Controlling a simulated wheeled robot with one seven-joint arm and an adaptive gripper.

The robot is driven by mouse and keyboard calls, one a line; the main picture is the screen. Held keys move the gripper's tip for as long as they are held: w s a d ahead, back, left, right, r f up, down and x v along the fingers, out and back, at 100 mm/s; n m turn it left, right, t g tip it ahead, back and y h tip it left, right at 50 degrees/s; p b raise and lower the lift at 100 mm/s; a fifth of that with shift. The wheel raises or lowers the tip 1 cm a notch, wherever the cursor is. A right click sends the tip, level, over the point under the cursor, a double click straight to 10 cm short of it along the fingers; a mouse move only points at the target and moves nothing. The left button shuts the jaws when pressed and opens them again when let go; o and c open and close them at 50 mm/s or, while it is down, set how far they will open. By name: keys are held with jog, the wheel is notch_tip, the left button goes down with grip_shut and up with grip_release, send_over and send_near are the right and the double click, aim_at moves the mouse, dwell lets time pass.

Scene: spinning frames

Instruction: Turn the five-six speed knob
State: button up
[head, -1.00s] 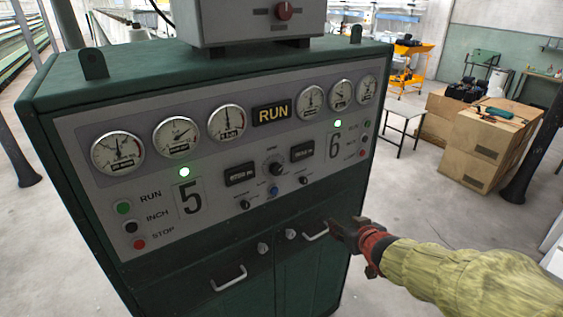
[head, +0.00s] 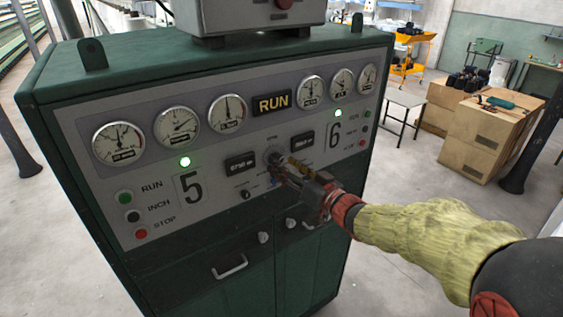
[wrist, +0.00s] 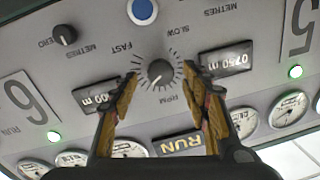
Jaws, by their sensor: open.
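The speed knob (wrist: 160,71) is a small dark knob with a pale pointer line. It sits in a ring of tick marks lettered SLOW, FAST and RPM, upside down in the wrist view. My gripper (wrist: 162,72) is open, with one yellow-brown finger on either side of the knob and a gap to each. I cannot tell how far the fingertips are from the panel.
Two counter displays (wrist: 226,61) flank the dial. A blue button (wrist: 142,11) and a small black zero knob (wrist: 64,34) are nearby. Gauges (head: 227,113) and a lit RUN sign (head: 272,104) lie above. Drawer handles (head: 230,266) stick out below.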

jog(key=shift+x, duration=1)
jog(key=shift+c, duration=1.3)
jog(key=c, duration=0.9)
